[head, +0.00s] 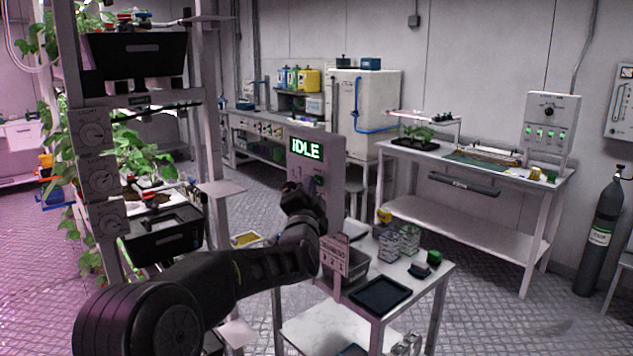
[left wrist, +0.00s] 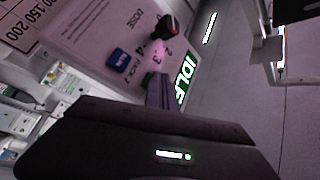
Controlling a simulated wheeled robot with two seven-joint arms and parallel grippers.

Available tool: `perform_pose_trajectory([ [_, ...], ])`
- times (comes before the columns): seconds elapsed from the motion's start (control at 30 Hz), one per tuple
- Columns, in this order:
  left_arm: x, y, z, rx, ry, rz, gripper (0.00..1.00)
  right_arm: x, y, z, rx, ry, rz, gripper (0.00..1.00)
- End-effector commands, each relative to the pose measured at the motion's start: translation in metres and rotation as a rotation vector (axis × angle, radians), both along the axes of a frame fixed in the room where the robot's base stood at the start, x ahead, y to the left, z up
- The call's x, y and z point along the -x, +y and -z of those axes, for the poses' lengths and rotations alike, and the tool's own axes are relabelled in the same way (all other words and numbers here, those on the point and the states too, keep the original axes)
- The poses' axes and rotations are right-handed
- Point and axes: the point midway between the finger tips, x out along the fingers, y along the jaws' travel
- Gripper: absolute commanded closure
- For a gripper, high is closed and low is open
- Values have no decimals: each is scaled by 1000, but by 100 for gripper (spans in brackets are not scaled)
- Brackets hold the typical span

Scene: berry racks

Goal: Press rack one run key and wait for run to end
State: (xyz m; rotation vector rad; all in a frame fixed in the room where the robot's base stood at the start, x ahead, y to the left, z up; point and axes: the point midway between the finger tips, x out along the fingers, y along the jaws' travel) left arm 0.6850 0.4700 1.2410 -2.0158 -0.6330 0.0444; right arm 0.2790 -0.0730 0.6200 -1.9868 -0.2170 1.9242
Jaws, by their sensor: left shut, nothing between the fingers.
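The grey control panel (head: 329,172) stands upright on the small cart, and its green display (head: 306,149) reads IDLE. In the left wrist view the panel face (left wrist: 95,25) is close and tilted, with the IDLE display (left wrist: 186,80) at its right. A blue key (left wrist: 127,59) and a smaller green key (left wrist: 147,80) show on it; their lettering is too small to read surely. My left gripper (left wrist: 160,92) is shut and empty, its tip by the green key; contact cannot be told. In the head view my left gripper (head: 292,190) covers the panel's lower part. My right gripper is out of view.
The cart top (head: 425,276) holds a dark tray (head: 380,294), a grey bin and stacked clear boxes (head: 398,241). A plant rack (head: 99,185) with dials stands at the left. In the left wrist view a dark-and-red knob (left wrist: 164,27) sits above the keys.

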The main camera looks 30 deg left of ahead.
Motion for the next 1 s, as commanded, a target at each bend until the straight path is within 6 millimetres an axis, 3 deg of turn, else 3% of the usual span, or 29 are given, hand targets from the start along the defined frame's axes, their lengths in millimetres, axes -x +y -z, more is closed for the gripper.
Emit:
perform_pose_trajectory([
  [0.57,-3,-1,-1,-1,-1,0,100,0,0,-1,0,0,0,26],
  [1.0,13,3,0,0,0,1,100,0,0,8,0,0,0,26],
])
